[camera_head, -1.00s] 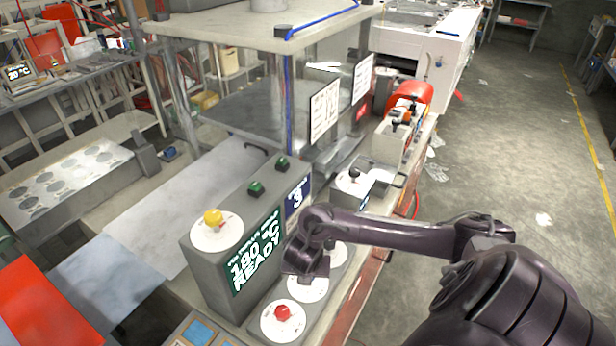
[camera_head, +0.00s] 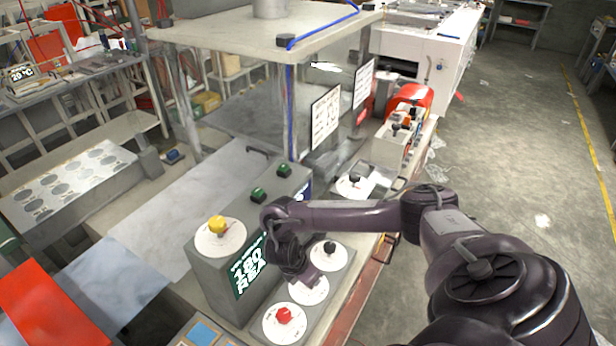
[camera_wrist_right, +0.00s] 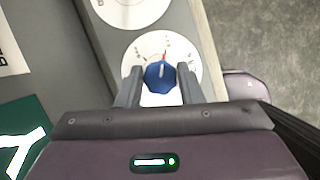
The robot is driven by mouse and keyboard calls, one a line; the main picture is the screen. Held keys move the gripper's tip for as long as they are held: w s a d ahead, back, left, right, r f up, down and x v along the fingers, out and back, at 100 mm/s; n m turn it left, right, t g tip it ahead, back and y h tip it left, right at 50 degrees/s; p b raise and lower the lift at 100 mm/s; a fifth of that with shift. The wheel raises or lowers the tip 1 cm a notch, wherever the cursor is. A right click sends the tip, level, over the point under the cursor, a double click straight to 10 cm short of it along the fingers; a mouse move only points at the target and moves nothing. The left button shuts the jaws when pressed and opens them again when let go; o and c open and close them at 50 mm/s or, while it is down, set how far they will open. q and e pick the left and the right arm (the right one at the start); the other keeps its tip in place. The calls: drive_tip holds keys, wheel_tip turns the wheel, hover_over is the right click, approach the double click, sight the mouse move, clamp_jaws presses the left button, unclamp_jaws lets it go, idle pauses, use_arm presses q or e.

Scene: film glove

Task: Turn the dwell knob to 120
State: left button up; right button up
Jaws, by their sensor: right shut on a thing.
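A row of white round dials runs along the low grey panel in the head view. My right gripper (camera_head: 305,279) reaches down over the middle dial (camera_head: 312,293), between the red knob (camera_head: 284,315) and the black knob (camera_head: 330,248). In the right wrist view, my right gripper (camera_wrist_right: 160,88) has its two fingers on either side of a blue faceted knob (camera_wrist_right: 160,76), shut on it. A red pointer mark stands at the top of this knob. The dial's numbers are too small to read. My left gripper is not in view.
The grey control box (camera_head: 222,275) stands left of my right gripper, with a yellow knob (camera_head: 217,224), green buttons (camera_head: 257,194) and a partly covered display (camera_head: 249,266). Another black-knob dial (camera_head: 355,181) lies farther back. Open floor is at the right.

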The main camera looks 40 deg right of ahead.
idle(0.6)
drive_tip(key=o, duration=1)
drive_tip(key=shift+c, duration=0.2)
drive_tip(key=shift+a, duration=0.1)
drive_tip(key=shift+w+a+r, duration=0.3)
drive_tip(key=shift+a+r, duration=0.05)
drive_tip(key=shift+r, duration=0.35)
drive_tip(key=shift+s+r+b, duration=0.2)
drive_tip(key=shift+r+b, duration=0.15)
drive_tip(key=shift+r, duration=0.25)
drive_tip(key=shift+p+v, duration=0.35)
drive_tip(key=shift+v, duration=2.15)
drive_tip(key=shift+s, duration=0.1)
